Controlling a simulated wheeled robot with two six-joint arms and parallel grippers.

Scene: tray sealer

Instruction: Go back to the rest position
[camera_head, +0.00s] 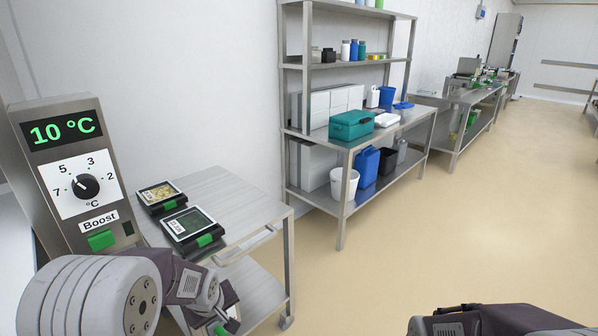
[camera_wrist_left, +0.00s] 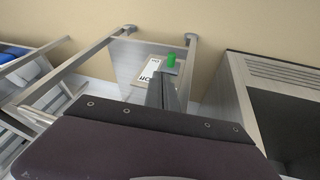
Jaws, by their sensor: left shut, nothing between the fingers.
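My left arm comes in at the lower left of the head view, in front of the cart, with its wrist low beside the cart. My left gripper shows in the left wrist view (camera_wrist_left: 170,90) with its fingers together and nothing between them.
A control panel (camera_head: 64,150) reading 10 °C stands at the left. Two black sealed trays (camera_head: 158,195) (camera_head: 190,228) lie on the steel cart (camera_head: 215,185). A shelving unit (camera_head: 345,141) holds a teal crate (camera_head: 351,124) and several bins. The floor (camera_head: 430,220) to the right is clear.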

